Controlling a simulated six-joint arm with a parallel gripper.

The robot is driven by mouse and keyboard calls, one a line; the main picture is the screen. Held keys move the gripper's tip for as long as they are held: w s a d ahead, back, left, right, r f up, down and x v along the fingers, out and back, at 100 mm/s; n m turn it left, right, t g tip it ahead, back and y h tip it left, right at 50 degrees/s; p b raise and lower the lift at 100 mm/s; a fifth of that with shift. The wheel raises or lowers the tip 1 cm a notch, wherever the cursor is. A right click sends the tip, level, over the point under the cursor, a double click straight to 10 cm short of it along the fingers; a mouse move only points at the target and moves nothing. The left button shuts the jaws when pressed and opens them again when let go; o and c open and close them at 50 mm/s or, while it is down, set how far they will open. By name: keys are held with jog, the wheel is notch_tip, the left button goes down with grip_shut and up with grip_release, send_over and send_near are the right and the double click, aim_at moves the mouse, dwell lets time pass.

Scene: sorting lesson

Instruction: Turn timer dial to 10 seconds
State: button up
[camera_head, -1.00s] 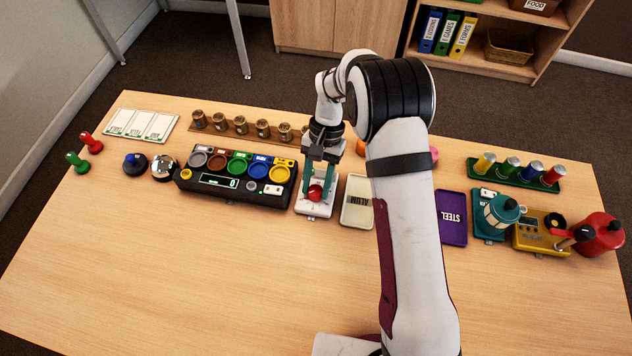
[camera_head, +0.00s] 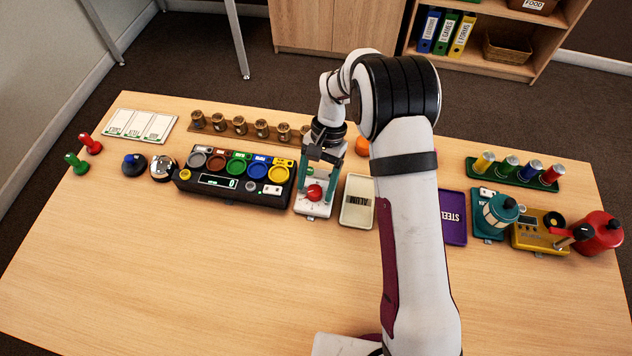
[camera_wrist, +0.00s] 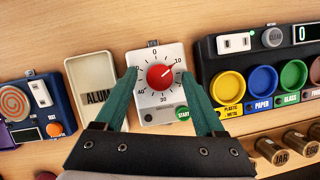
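The timer (camera_head: 312,208) is a white box with a round red dial (camera_head: 314,193). It stands in the middle of the table. In the wrist view the dial (camera_wrist: 160,76) sits on a face (camera_wrist: 145,99) numbered from 0 to 50, with a green START button (camera_wrist: 182,113) at its lower right. The dial's white mark points to the upper right, at about the 10. My gripper (camera_head: 318,178) is above the timer. Its teal fingers are open, one on each side of the dial and apart from it. Nothing is between them but the view of the dial.
A black sorting panel (camera_head: 235,200) with coloured round trays stands close on the timer's left. A cream ALUM tray (camera_head: 357,202) is close on its right. A wooden strip with several small brown jars (camera_head: 240,125) is behind. The table front (camera_head: 200,280) is clear.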

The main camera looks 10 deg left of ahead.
jog(key=v, duration=1.5)
jog(key=shift+w+r, duration=0.15)
jog(key=shift+r, duration=0.2)
jog(key=s+d+r+m+t, duration=0.1)
jog(key=s+d+r+t, duration=0.1)
jog(key=s+d+r, duration=0.85)
jog(key=s+d+f+t, duration=0.1)
jog(key=s+f, duration=0.2)
jog(key=s, duration=0.6)
jog(key=s+d+f+m+t, duration=0.1)
jog(key=s+f, duration=0.2)
jog(key=s, duration=0.6)
jog(key=shift+d+f+m+y, duration=0.2)
jog(key=shift+f+m+y, duration=0.1)
